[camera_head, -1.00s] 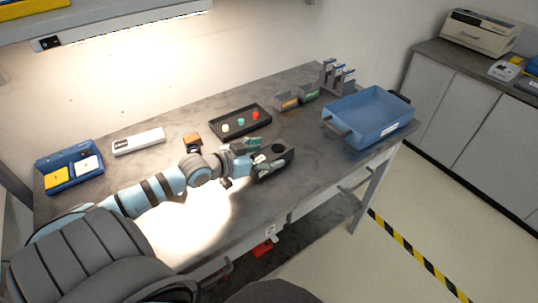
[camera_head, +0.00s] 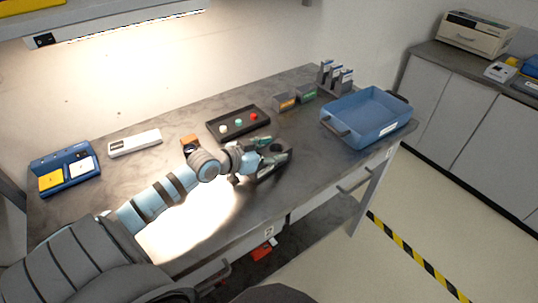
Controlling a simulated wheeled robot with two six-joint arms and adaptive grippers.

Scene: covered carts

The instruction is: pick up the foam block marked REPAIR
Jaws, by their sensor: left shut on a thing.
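A dark block with a round recess (camera_head: 285,157) is on the grey bench, near the front edge. My left gripper (camera_head: 272,149) is at this block, with its fingers over the recess end and covering much of it. It is shut on the block as far as I can see. No REPAIR mark is readable on any object at this size. Whether the block touches the bench is hard to tell. My right gripper is not in view.
A small orange-brown block (camera_head: 188,142) is behind my wrist. A blue bin (camera_head: 370,133) stands right. A blue case (camera_head: 66,183) and a white device (camera_head: 135,143) are left.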

